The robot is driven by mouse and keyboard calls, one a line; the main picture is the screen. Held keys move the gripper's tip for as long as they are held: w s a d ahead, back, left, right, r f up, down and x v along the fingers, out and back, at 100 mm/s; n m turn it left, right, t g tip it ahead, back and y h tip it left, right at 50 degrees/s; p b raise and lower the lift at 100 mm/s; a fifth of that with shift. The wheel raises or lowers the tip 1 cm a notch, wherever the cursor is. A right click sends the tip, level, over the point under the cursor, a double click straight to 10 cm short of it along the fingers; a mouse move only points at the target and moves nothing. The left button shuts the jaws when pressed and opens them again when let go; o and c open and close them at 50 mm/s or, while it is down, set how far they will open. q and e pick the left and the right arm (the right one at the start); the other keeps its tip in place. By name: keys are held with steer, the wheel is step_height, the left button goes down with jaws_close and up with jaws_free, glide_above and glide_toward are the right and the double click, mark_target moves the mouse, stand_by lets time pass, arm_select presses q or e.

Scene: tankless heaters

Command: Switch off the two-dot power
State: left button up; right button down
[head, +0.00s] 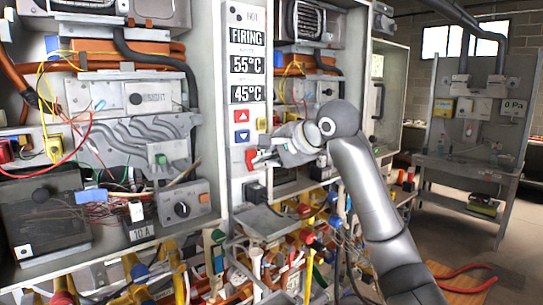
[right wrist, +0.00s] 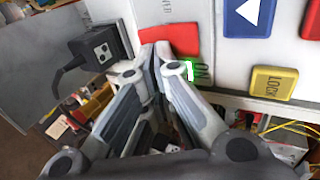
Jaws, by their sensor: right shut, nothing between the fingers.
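My right gripper (head: 262,160) reaches to the white control column in the head view. Its fingers are shut and empty, and the tips in the right wrist view (right wrist: 152,66) are at or very close to a red switch (right wrist: 170,38). I cannot tell whether they touch it. The red switch also shows in the head view (head: 250,157), partly behind the fingers. A green-lit "ON" mark (right wrist: 203,73) is beside it. A black plug-like block (right wrist: 97,46) with small pale dots, apparently two, sits next to the switch; a dark block (head: 255,191) shows below it in the head view. My left gripper is out of view.
A blue arrow button (right wrist: 248,16) and a yellow "LOCK" button (right wrist: 274,83) are close to the fingers. Displays (head: 247,64) read "FIRING", 55°C and 45°C. A grey shelf (head: 270,222) and crowded valves and pipes lie below. Open floor is at the right.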

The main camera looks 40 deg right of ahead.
steer(key=shift+w+r+t+b, duration=0.25)
steer(key=shift+r+t+b, duration=0.25)
steer(key=shift+t, duration=0.3)
stand_by(0.6)
